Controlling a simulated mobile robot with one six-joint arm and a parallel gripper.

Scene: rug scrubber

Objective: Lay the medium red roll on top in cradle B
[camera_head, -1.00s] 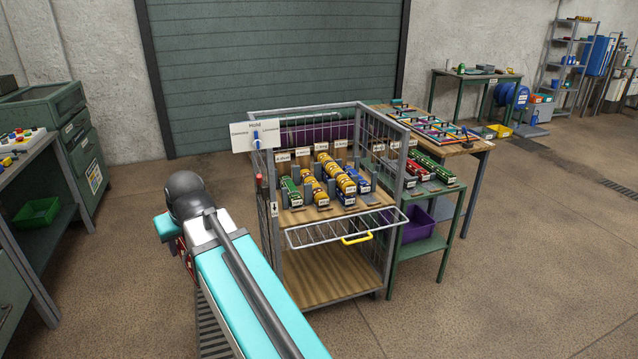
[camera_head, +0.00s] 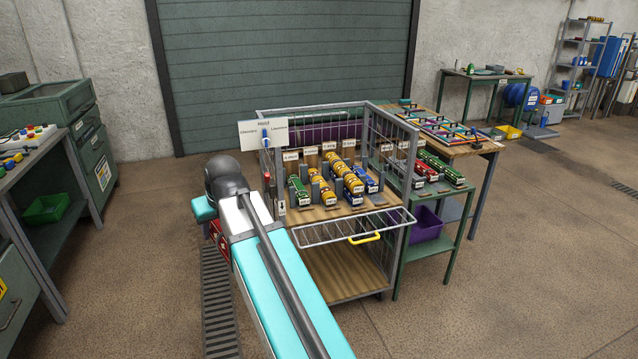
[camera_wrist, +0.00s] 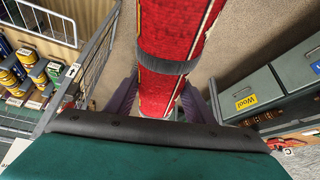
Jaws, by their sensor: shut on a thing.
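My gripper (camera_wrist: 160,101) is shut around a thick red roll (camera_wrist: 172,32) with a dark band, in the wrist view. The roll runs lengthwise between the two purple fingers, and its far end is out of frame. In the head view my arm hides the gripper; a small red patch, perhaps the roll, shows beside the arm, left of the mesh trolley (camera_head: 340,240). On the trolley's wooden shelf, green (camera_head: 298,190), yellow (camera_head: 322,190) and blue rolls lie in several cradles with small labels. I cannot read which cradle is B.
The trolley has mesh sides, upright posts and a front wire flap with a yellow handle (camera_head: 364,238). A green side table (camera_head: 440,190) with red and green rolls stands to its right. Drawers (camera_wrist: 262,92) stand at right in the wrist view. Open floor lies in front.

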